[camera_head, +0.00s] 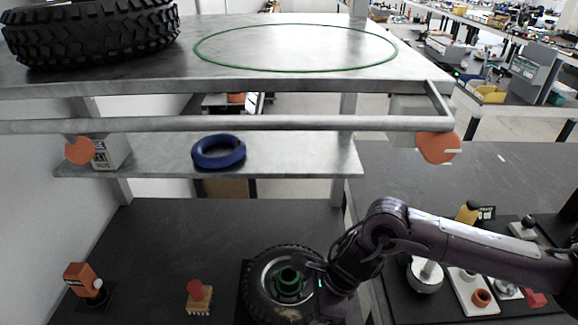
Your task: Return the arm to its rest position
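My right arm (440,240) comes in from the right and bends down at its elbow. Its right gripper (322,282) is at the right edge of a black-tyred wheel (256,293) on the dark lower bench. It overlaps the wheel in the picture; I cannot tell whether they touch. The fingers are dark and small, so their opening is unclear. A green round part (289,281) sits in the wheel's hub. My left arm and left gripper are not in view.
A metal shelf (300,85) hangs above the bench, with a large tyre (90,30) and a green ring outline. A blue ring (218,151) lies on the middle shelf. A red-topped block (198,297) and an orange device (82,280) stand left. Several parts crowd the right bench.

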